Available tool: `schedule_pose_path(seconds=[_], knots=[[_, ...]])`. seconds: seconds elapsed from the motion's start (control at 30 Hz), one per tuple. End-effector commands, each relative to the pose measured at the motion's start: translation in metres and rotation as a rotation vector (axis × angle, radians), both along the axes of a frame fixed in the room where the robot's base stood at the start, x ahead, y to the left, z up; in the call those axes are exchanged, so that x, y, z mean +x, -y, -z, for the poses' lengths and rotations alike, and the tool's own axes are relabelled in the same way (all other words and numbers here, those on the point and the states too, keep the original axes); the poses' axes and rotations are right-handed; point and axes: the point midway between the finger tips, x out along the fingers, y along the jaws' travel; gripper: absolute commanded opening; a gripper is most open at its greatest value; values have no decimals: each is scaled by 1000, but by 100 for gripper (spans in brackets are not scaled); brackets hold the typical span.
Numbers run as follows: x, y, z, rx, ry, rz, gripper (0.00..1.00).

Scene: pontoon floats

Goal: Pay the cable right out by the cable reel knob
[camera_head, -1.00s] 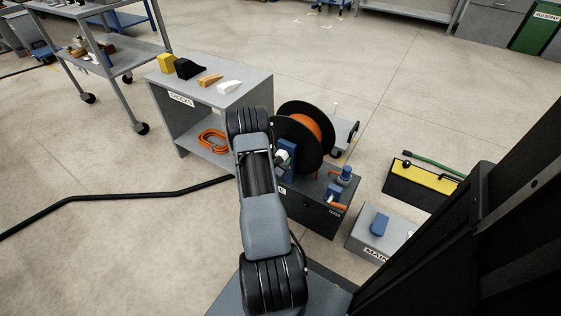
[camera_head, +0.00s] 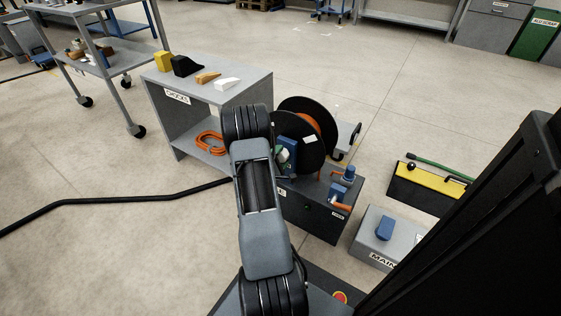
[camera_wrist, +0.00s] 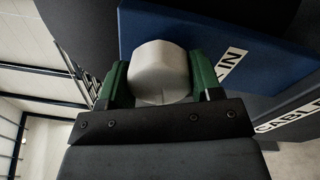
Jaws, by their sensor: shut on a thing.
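The cable reel (camera_head: 318,160) has black flanges and orange cable (camera_head: 311,121) wound between them. It stands on a dark grey cabinet (camera_head: 312,214), partly behind my arm. A white label (camera_head: 310,138) shows on its near flange. In the wrist view, the pale grey knob (camera_wrist: 158,62) sits between the green fingers of my gripper (camera_wrist: 160,82), which is shut on it. A blue plate (camera_wrist: 225,35) with partly hidden lettering is behind the knob.
A grey shelf unit (camera_head: 259,82) with chocks on top and coiled orange cable (camera_head: 209,143) inside stands behind left. Blue fittings with orange handles (camera_head: 340,206) share the cabinet top. A grey box (camera_head: 362,246) stands at right. A black hose (camera_head: 120,199) crosses the floor at left.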

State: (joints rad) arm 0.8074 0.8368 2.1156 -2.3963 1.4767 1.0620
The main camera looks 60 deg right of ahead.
Motion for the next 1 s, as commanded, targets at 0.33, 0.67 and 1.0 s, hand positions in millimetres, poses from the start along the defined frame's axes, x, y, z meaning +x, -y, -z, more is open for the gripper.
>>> schedule_pose_path(seconds=[0.33, 0.67, 1.0], knots=[[0, 0, 3, -3, 327, 0, 35], [0, 0, 1, -3, 581, 0, 35], [0, 0, 1, -5, 725, 1, 35]])
